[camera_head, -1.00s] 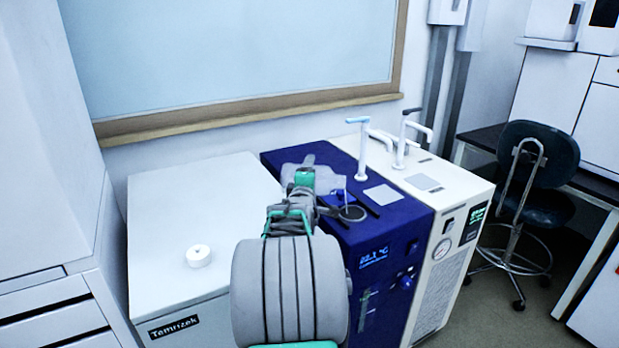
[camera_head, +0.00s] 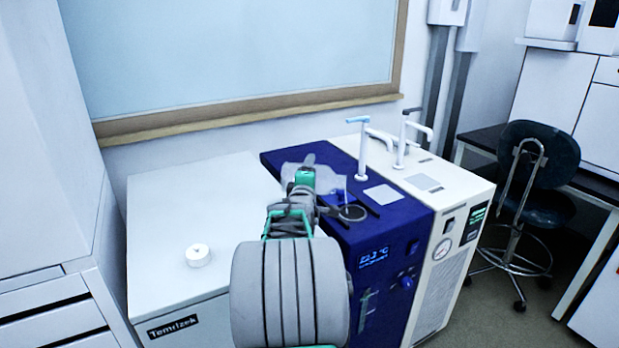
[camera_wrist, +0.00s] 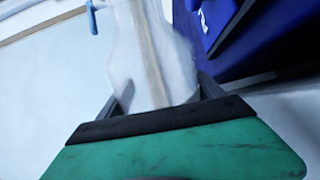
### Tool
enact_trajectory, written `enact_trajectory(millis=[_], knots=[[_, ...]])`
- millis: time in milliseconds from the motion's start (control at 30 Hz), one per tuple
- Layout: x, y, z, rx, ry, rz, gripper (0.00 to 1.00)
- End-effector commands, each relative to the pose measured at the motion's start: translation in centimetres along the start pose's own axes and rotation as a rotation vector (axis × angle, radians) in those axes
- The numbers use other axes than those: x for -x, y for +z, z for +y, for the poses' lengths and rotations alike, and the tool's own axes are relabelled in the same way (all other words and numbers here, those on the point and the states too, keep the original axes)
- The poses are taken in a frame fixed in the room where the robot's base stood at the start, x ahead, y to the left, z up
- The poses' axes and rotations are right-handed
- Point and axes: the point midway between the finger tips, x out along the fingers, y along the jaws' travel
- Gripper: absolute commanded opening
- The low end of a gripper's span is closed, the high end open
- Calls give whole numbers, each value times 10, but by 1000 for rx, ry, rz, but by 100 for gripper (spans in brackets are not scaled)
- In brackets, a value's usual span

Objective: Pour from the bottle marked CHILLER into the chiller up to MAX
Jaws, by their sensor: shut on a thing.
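The blue chiller (camera_head: 405,213) stands between two white units, with a lit display on its front and a round filler opening (camera_head: 353,213) on its top. My gripper (camera_wrist: 160,98) is shut on a whitish translucent bottle (camera_wrist: 150,45), which fills the middle of the wrist view. In the head view the bottle (camera_head: 328,180) lies tilted over the chiller's top, its right end near the opening. A thin pale streak shows between that end and the opening. My arm hides much of the bottle. Its marking, the liquid level and the MAX mark cannot be read.
A white Temrizek unit (camera_head: 160,240) stands left of the chiller, with a white cap (camera_head: 198,255) on its top. A white unit with a gauge (camera_head: 445,252) adjoins on the right. A T-handled post (camera_head: 361,150) rises behind the opening. A dark chair (camera_head: 537,165) stands right.

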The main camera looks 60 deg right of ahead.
Motion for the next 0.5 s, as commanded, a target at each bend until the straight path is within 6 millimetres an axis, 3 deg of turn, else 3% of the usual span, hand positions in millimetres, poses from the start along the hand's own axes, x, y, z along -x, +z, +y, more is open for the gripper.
enact_trajectory(millis=[500], knots=[[0,-2,5,39,5,-1,4]])
